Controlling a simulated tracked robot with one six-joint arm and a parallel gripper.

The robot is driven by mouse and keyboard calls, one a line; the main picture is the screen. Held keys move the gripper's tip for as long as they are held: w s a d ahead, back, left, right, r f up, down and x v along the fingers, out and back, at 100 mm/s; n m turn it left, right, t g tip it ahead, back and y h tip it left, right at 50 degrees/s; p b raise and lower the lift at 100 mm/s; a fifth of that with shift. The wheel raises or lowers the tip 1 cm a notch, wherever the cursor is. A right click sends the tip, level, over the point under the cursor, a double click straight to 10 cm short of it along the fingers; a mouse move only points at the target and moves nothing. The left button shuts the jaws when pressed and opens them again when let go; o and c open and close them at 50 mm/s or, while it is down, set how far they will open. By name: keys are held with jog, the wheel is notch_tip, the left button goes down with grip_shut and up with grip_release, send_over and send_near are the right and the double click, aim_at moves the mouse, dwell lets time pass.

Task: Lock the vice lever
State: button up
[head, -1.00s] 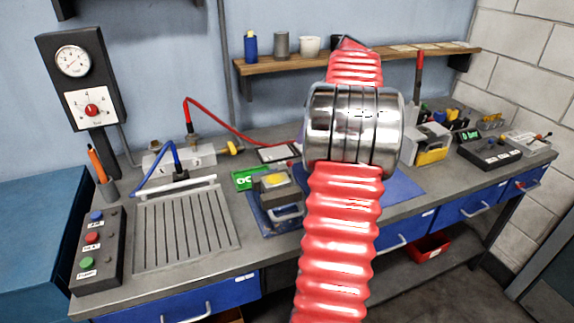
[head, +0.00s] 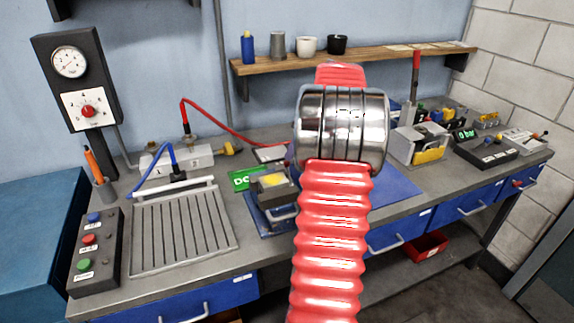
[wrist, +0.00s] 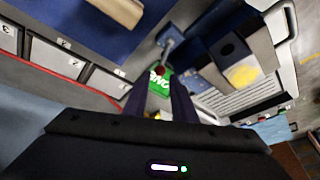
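The vice seems to be the grey block with a yellow patch (head: 272,183) on a blue base at the bench's middle front. In the wrist view the grey block (wrist: 205,70) is right of my fingers. A small grey-blue bar with a rounded end (wrist: 168,38) stands beyond the fingertips and may be the vice lever; I cannot tell its lock state. My gripper (wrist: 163,82) shows two dark fingers apart with nothing between them; the green sign shows through the gap. In the head view my red arm hides the gripper.
A slotted plate (head: 185,232) and button box (head: 95,250) lie left. A device with a red-handled lever (head: 416,75) stands right. A blue mat (head: 395,185) lies partly behind my arm. The red hose (head: 235,128) crosses the bench.

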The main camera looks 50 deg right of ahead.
aim_at(287, 164)
jog(key=x, duration=0.7)
jog(key=shift+f, duration=0.1)
jog(key=shift+c, duration=0.5)
grip_shut()
